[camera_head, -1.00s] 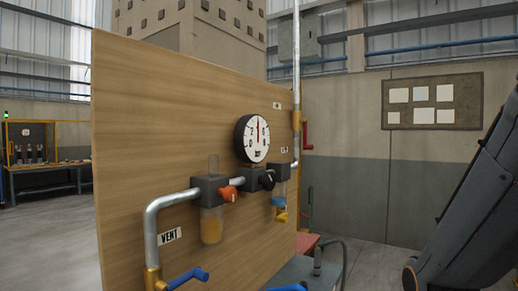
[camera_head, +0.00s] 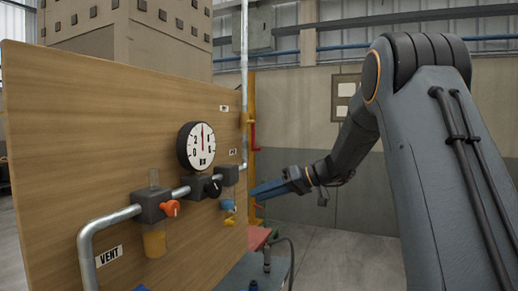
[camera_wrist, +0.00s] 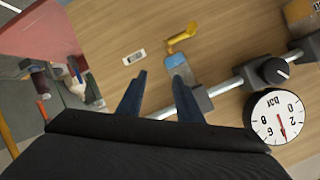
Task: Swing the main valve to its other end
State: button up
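A red lever (camera_head: 253,136) sits on a yellow valve body (camera_head: 244,119) on the vertical pipe at the board's right edge. It hangs downward. The small labels on the board beside it are too blurred to read, so I cannot tell for sure that this is the main valve. My gripper (camera_head: 262,190) is below and right of this lever, in front of the board's right end. In the wrist view, my gripper (camera_wrist: 158,95) shows two blue fingers spread apart with nothing between them. The lever is not clearly visible there.
A VENT label (camera_head: 109,255) is lower left. A red surface (camera_head: 257,238) lies below the gripper.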

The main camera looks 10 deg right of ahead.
aim_at(259, 149)
jog(key=w+d+r+n+t+y+p, duration=0.1)
jog(key=w+d+r+n+t+y, duration=0.4)
jog(key=r, duration=0.8)
jog(key=w+a+p, duration=0.1)
jog(key=w, duration=0.1)
jog(key=w+a+m+h+p, duration=0.1)
jog(key=w, duration=0.1)
jog(key=w+a+g+h+p, duration=0.1)
jog(key=w+a, duration=0.1)
grip_shut()
